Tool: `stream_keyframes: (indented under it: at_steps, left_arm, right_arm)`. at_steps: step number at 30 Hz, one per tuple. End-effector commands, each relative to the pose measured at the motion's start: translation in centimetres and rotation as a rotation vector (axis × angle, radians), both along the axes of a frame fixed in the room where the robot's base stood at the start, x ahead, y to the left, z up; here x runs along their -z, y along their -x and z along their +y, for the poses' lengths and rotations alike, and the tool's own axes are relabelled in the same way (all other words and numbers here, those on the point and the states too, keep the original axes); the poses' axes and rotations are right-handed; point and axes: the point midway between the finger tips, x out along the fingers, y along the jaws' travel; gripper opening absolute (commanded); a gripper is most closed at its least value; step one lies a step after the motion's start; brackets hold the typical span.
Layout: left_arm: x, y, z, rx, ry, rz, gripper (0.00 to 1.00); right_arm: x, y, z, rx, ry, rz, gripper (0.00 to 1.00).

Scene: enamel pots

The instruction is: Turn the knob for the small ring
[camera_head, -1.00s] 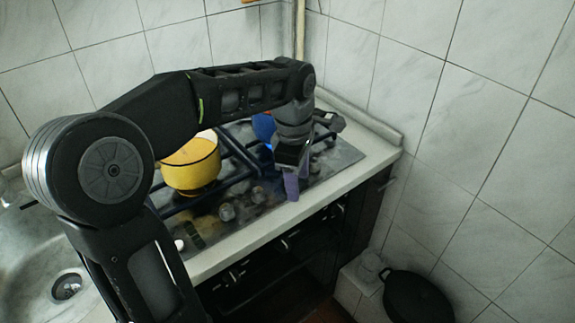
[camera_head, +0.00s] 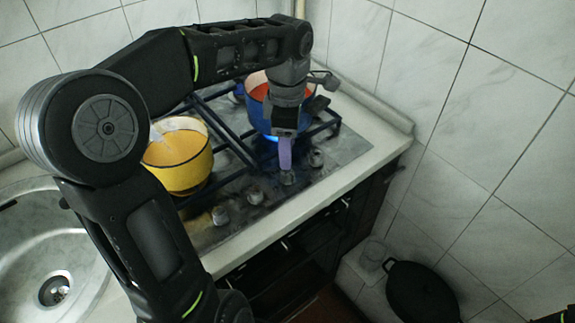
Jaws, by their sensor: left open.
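A row of grey knobs runs along the front of the stove top (camera_head: 330,160): one at the left (camera_head: 220,215), one beside it (camera_head: 255,195), one under my gripper (camera_head: 288,178) and one at the right end (camera_head: 316,158). My left gripper (camera_head: 285,158) is open and points down, its purple fingertip just above or at the third knob; I cannot tell whether it touches. Which knob serves the small ring is not clear. My right gripper is out of view.
A yellow pot (camera_head: 180,178) stands on the left of the stove, close to my left arm. A sink (camera_head: 95,265) lies at the left. The pale counter edge (camera_head: 345,185) runs in front, and a black lidded pan (camera_head: 420,293) sits low at the right.

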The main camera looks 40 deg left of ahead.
Motion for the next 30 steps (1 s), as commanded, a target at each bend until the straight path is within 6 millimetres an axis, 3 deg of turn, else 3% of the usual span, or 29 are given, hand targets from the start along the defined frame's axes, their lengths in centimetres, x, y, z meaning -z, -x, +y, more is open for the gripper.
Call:
stream_keyframes:
  at_steps: [13,23,30]
  left_arm:
    - [6.2,0.1,0.0,0.001,0.0,0.002,0.53]
    - [6.8,0.0,-0.1,0.002,0.0,0.0,0.53]
    - [6.7,0.0,0.0,0.001,0.0,0.0,0.35]
  right_arm:
    - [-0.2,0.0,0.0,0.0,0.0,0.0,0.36]
    - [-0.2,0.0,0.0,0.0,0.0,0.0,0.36]
    - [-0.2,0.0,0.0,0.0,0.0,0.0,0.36]
